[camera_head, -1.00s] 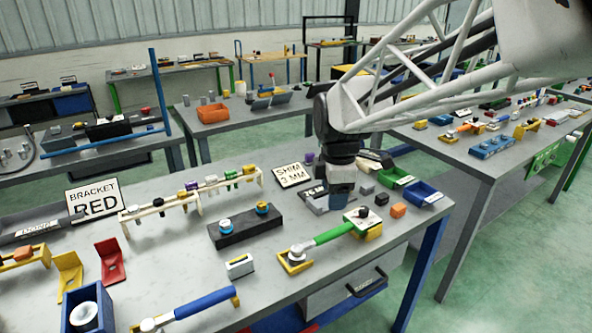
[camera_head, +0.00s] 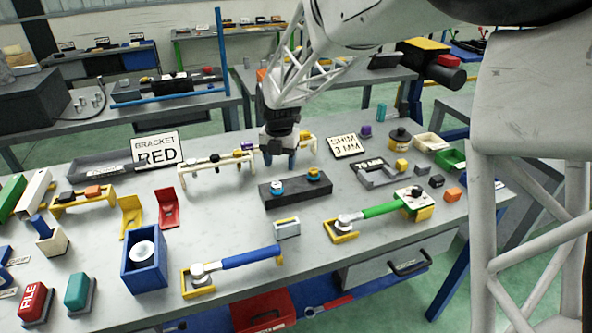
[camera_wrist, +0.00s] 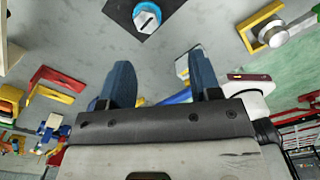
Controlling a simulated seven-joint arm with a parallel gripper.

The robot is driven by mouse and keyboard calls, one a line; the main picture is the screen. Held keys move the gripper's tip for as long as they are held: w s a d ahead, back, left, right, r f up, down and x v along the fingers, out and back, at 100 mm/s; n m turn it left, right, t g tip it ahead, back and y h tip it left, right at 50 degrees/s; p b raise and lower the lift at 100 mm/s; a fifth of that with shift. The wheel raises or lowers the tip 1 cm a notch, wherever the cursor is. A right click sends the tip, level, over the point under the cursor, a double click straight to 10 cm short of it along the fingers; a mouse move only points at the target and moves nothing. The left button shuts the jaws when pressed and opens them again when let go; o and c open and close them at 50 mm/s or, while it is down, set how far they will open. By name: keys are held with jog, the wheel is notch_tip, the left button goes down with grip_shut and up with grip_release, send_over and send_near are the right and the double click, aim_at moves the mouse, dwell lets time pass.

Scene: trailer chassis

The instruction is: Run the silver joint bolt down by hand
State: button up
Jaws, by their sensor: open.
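The black joint block (camera_head: 312,192) lies on the near table with two bolts on top. The silver bolt (camera_head: 277,187), in a blue ring, stands at its left end. The wrist view shows its round slotted silver head (camera_wrist: 147,16) at the top edge, beyond my fingertips. The other bolt (camera_head: 314,174) has a yellow top and a blue ring. My gripper (camera_head: 279,162) points down above the table, behind the block and apart from it. Its two blue fingers (camera_wrist: 163,72) are open and empty in the wrist view.
A cream rack (camera_head: 218,164) holding several tools stands behind and left of the block. A small grey-white box (camera_head: 287,228), a blue-handled wrench (camera_head: 250,257) and a green-handled wrench (camera_head: 381,210) lie in front. Bare tabletop lies left of the block.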

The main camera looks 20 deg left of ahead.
aim_at(276, 186)
jog(key=shift+s+a+f+n, duration=0.1)
jog(key=shift+a+f+n, duration=0.1)
jog(key=shift+a, duration=0.25)
jog(key=shift+a+f+n, duration=0.2)
jog(key=shift+a, duration=0.25)
jog(key=shift+f, duration=0.15)
jog(key=shift+f, duration=3.75)
jog(key=shift+c, duration=0.4)
jog(key=c, duration=0.8)
jog(key=shift+c, duration=0.2)
